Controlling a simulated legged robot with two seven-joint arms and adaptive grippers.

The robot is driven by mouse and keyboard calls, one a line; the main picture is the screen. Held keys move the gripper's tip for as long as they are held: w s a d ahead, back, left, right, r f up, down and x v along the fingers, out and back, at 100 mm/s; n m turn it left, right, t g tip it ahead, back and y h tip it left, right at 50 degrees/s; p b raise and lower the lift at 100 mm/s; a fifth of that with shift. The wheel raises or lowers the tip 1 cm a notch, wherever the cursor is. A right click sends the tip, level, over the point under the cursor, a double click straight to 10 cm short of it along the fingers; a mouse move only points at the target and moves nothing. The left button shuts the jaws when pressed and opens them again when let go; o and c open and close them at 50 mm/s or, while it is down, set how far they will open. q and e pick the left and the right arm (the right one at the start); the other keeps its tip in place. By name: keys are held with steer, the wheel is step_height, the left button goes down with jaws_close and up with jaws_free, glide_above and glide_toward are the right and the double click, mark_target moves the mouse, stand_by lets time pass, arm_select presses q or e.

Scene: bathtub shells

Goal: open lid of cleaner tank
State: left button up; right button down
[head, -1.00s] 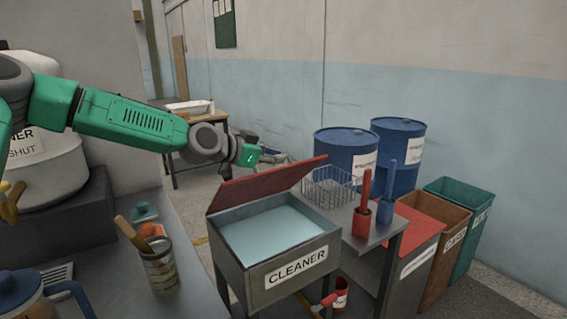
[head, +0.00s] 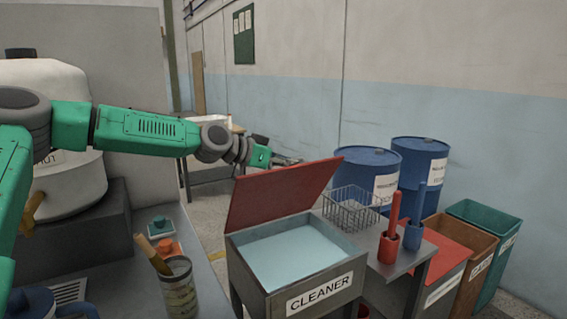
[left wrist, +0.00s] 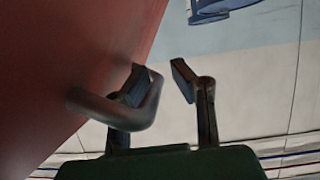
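The cleaner tank (head: 320,296) is a grey open-topped box labelled CLEANER, with pale blue liquid (head: 300,256) inside. In the left wrist view, the lid's red face (left wrist: 70,60) fills the left side and carries a dark bar handle (left wrist: 118,115). My left gripper's fingers (left wrist: 160,80) are apart, with one finger overlapping the handle; whether it touches is unclear. My right gripper is not in view.
A wire basket (head: 350,203) and red and blue brush holders (head: 390,246) stand on the shelf right of the tank. Blue drums (head: 368,165) and coloured bins (head: 485,230) are beyond. A tin with a brush (head: 178,290) stands on the left counter.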

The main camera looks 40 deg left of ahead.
arm_select(q)
steer(key=v, duration=0.3)
steer(key=d+v, duration=0.1)
steer(key=v, duration=0.1)
steer(key=shift+s+r, duration=0.25)
steer(key=shift+r, duration=0.1)
steer(key=shift+s+a, duration=0.75)
steer(key=shift+a, duration=0.05)
steer(key=shift+d, duration=0.1)
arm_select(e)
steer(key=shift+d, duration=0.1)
arm_select(q)
steer(key=shift+d, duration=0.1)
